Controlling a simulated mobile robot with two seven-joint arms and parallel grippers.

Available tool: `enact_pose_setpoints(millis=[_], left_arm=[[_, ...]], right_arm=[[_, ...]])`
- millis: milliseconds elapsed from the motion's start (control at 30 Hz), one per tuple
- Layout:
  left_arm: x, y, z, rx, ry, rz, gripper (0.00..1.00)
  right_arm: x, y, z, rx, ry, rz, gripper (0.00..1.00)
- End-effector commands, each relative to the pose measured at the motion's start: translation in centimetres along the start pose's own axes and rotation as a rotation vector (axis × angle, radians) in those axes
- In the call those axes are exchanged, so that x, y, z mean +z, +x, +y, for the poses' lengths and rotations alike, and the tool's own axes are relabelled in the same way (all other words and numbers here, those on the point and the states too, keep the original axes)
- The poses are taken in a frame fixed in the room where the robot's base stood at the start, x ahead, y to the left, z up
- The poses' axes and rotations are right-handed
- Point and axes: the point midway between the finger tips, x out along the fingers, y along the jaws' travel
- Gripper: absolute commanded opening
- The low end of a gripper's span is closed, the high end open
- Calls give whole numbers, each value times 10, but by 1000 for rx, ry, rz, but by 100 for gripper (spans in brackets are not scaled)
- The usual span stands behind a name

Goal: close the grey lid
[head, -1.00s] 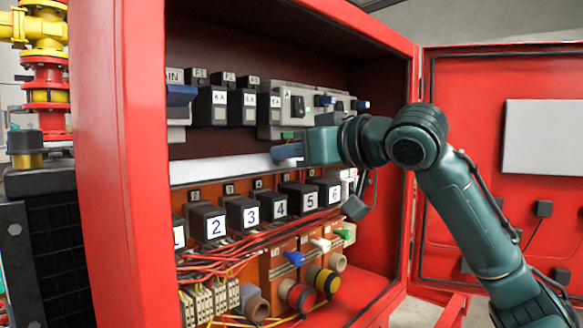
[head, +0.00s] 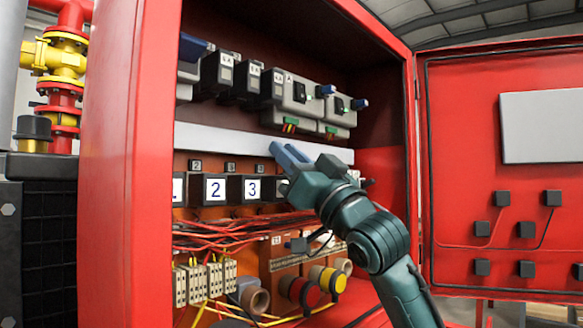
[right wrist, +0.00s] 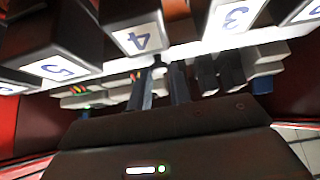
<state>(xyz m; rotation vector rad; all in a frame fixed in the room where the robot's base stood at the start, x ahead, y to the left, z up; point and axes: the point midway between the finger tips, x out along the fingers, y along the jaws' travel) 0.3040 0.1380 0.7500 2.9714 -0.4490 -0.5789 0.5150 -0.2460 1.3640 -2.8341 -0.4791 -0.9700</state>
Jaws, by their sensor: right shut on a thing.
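A long pale grey-white strip (head: 215,139) runs across the red cabinet between the upper switches and the numbered black blocks. It may be the grey lid; no other lid stands out clearly. My right gripper (head: 287,150) reaches in from the right, its blue-grey fingertips in front of this strip. In the right wrist view, the gripper (right wrist: 160,78) points at the strip (right wrist: 190,52) by block 4 (right wrist: 137,38). It is shut on a small dark piece, like a knob (right wrist: 158,62), at the strip. The fingers hide most of this piece. My left gripper is out of view.
Black switches and grey boxes (head: 300,98) sit above the strip. Blocks 2 (head: 215,189) and 3 (head: 252,188) lie below, with red wires (head: 240,228) under them. The red cabinet door (head: 460,170) stands open at the right.

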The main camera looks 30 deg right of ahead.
Motion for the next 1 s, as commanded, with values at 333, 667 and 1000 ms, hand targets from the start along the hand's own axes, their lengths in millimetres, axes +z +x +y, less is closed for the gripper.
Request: enact_pose_setpoints(millis=[333, 667, 1000], left_arm=[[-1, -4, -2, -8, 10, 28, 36], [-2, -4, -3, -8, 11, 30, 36], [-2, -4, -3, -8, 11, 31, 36]], right_arm=[[5, 0, 0, 0, 1, 67, 0], [5, 1, 0, 0, 1, 69, 0], [5, 1, 0, 0, 0, 69, 39]])
